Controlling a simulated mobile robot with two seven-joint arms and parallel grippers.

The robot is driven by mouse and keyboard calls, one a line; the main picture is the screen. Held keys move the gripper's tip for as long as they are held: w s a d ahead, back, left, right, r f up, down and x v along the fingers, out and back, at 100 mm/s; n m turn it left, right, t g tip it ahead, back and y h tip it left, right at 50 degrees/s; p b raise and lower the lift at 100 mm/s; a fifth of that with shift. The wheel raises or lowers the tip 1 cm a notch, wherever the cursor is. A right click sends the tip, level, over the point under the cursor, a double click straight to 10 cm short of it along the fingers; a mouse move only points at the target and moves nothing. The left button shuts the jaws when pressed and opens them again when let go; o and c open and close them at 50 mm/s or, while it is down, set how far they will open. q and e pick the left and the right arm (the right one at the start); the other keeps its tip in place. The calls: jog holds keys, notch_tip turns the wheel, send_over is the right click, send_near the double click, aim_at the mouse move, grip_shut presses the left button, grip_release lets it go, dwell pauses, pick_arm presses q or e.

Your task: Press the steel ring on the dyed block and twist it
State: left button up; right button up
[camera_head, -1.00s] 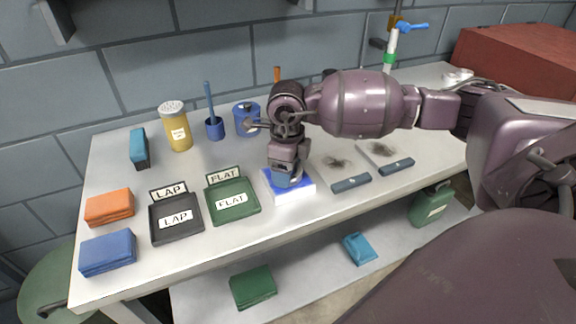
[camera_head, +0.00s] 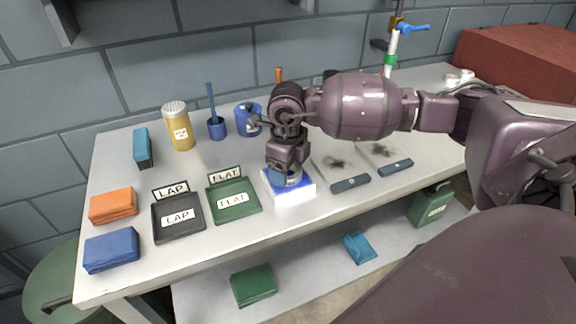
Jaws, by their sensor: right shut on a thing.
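The dyed block (camera_head: 296,195) is a white block with a blue top, lying on the bench right of the green FLAT tray. My right gripper (camera_head: 285,176) points down over it, its tips at or just above the blue top. It is shut on the steel ring (camera_head: 292,180), of which only a small grey part shows between and below the fingers. I cannot tell how firmly the ring touches the block. My left gripper is not in view.
The black LAP tray (camera_head: 160,228) and green FLAT tray (camera_head: 257,200) stand left of the block. Two smudged plates with dark handles (camera_head: 350,184) lie close on the right. A yellow shaker (camera_head: 180,146) and blue cups (camera_head: 217,133) stand behind. The front bench edge is near.

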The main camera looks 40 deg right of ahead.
jog(key=shift+f+m, duration=0.1)
jog(key=shift+m, duration=0.2)
dwell(0.4)
jog(key=shift+n, duration=0.7)
jog(key=shift+n+b, duration=0.35)
jog(key=shift+n, duration=0.25)
jog(key=shift+n+b, duration=0.5)
jog(key=shift+n, duration=0.8)
jog(key=shift+s+m, duration=0.1)
jog(key=shift+m, duration=0.5)
jog(key=shift+f+m+p, duration=0.1)
jog(key=shift+m+p, duration=0.45)
jog(key=shift+m, duration=0.15)
